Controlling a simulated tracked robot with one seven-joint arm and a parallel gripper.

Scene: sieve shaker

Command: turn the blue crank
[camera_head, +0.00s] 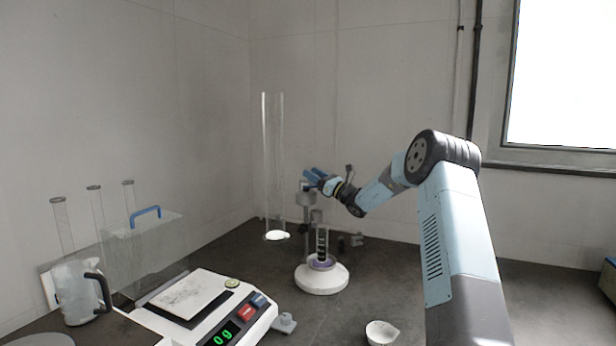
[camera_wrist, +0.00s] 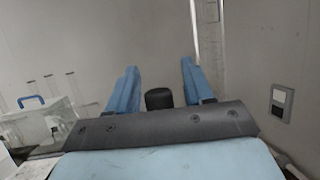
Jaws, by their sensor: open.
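The device with a white round base (camera_head: 322,283) stands on the bench in the middle of the head view, with a grey upper part (camera_head: 307,199) on its column. My gripper (camera_head: 314,178) is at the top of this device, with its blue fingers spread apart. In the wrist view my gripper (camera_wrist: 160,82) is open, and a black knob (camera_wrist: 158,98) shows between the fingers with a gap on both sides. I cannot make out a blue crank apart from my blue fingers; the knob's lower part is hidden by my gripper's body.
A tall clear tube (camera_head: 273,165) stands behind, left of the device. A balance (camera_head: 205,310), a clear box with a blue handle (camera_head: 146,255) and a jug (camera_head: 82,292) are at left. A small white bowl (camera_head: 381,333) is at the front.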

